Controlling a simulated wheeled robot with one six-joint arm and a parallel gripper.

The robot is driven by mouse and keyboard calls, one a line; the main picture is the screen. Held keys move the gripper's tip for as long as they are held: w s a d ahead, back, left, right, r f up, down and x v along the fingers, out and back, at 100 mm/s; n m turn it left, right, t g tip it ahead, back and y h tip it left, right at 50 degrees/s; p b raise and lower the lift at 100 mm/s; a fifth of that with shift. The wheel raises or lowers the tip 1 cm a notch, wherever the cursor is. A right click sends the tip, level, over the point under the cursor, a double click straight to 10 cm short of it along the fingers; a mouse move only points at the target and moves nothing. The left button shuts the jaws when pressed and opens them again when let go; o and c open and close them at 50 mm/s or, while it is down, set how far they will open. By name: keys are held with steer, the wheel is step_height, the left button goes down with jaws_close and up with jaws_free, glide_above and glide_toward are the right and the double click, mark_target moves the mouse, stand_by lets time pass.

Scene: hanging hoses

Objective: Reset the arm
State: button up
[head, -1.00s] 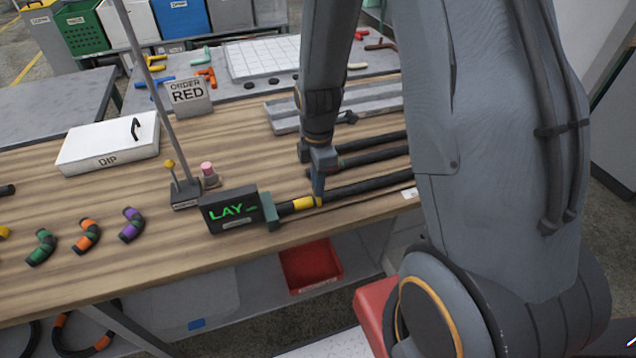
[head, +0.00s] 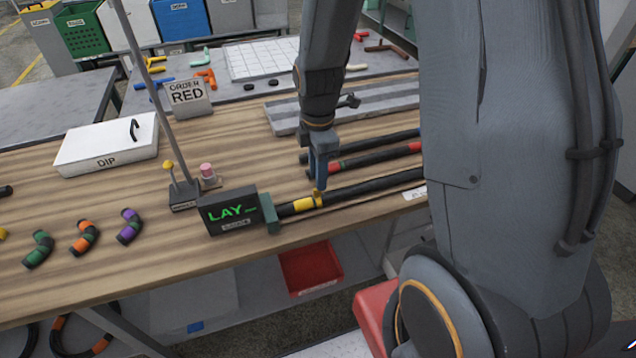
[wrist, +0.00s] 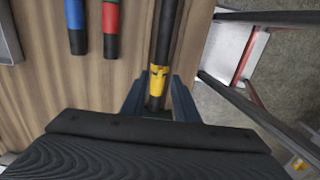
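My gripper (head: 319,184) is over the near edge of the wooden bench, just above the black hose with a yellow band (head: 307,203). In the wrist view, the fingers of my gripper (wrist: 157,92) stand apart on either side of the yellow band (wrist: 157,82), with gaps showing between them and the hose. The gripper is open and holds nothing that I can see. The hose's left end meets a green block (head: 271,212) beside a black display (head: 228,211) reading "LAY". How far the fingertips are above the hose is hard to tell.
A red-banded hose (head: 335,165) and a blue-banded hose (wrist: 75,14) lie parallel behind. A grey grooved rack (head: 375,100) is farther back. A thin pole (head: 150,90) rises left of the display. Short coloured hose pieces (head: 84,238) lie at left. Bare wood is left of the rack.

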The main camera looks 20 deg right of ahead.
steer(key=shift+r, duration=1.85)
steer(key=s+r+m, duration=0.2)
steer(key=s+m, duration=0.2)
steer(key=m, duration=0.5)
steer(key=s+r+m+t+b, duration=0.1)
steer(key=s+r+m, duration=0.1)
steer(key=s+m, duration=0.3)
steer(key=shift+s+a+m, duration=0.15)
steer(key=shift+s+m, duration=0.05)
steer(key=shift+m, duration=1.8)
